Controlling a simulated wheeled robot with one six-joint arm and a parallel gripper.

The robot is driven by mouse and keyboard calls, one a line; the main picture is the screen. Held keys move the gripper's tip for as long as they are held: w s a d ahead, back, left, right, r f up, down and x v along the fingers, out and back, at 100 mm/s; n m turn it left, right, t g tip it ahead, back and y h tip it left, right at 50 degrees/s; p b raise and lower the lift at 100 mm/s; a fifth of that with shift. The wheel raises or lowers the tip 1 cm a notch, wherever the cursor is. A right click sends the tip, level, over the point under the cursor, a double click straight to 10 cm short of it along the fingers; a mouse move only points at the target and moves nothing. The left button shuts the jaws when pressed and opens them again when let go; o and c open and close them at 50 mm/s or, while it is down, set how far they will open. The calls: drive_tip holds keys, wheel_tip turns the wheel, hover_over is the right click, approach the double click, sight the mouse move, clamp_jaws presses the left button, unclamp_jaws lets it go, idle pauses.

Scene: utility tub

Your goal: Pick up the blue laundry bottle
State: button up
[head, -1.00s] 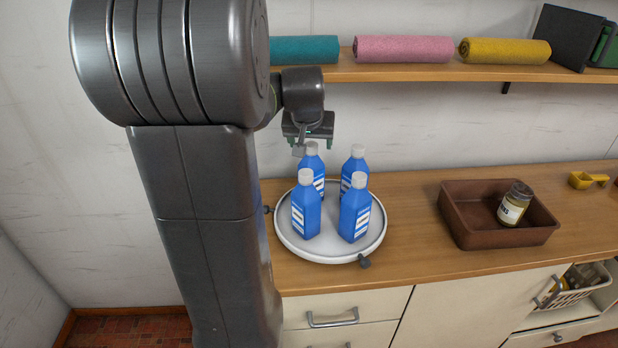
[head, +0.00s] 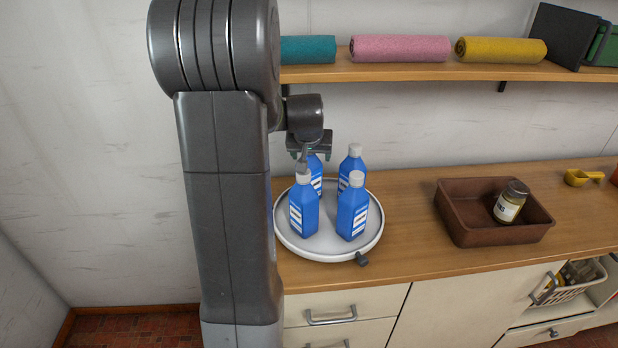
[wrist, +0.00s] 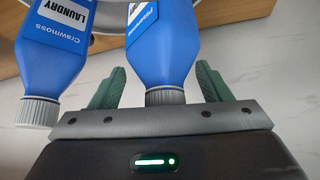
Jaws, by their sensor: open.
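Several blue bottles with pale grey caps stand on a white round turntable (head: 290,243). In the wrist view, a blue bottle whose label reads LAUNDRY (wrist: 62,55) is at the left, outside the fingers. Another blue bottle (wrist: 163,50) has its neck and cap between my two green fingers; its label is mostly cut off. My gripper (wrist: 160,72) is open around that cap. In the head view, my gripper (head: 312,155) is at the top of the back-left bottle (head: 316,178) and hides its cap. A front-left bottle (head: 304,210), front-right bottle (head: 352,213) and back-right bottle (head: 351,166) stand close by.
A brown tray (head: 452,222) holding a jar (head: 510,202) stands to the right on the wooden counter. A yellow scoop (head: 577,178) lies farther right. A shelf (head: 400,72) with rolled towels is above and behind. Counter between turntable and tray is clear.

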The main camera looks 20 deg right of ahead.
drive_tip(key=shift+c, duration=0.4)
drive_tip(key=shift+s, duration=0.1)
drive_tip(key=c, duration=1.4)
clamp_jaws()
drive_tip(key=shift+a, duration=0.1)
